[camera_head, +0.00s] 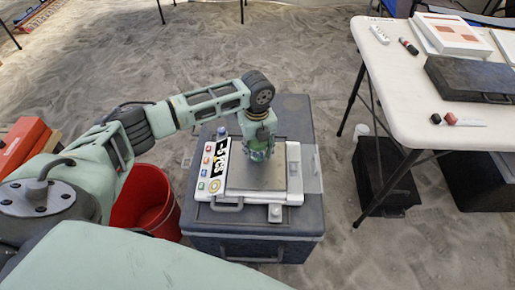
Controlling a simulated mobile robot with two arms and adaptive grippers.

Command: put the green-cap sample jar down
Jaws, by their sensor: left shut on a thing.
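My left gripper (259,153) is over the grey metal plate (262,179) of a white instrument (294,167), toward its back edge. It is shut on the green-cap sample jar, which is mostly hidden by the fingers and hard to tell from their green colour. I cannot tell whether the jar touches the plate. The instrument lies on a dark grey case (238,222). My right gripper is not in view.
A panel with coloured labels (210,170) runs along the instrument's left side, with a blue-topped item (222,132) behind it. A red bucket (147,200) stands left of the case. A white table (400,95) with boxes stands at the right. The plate's front is clear.

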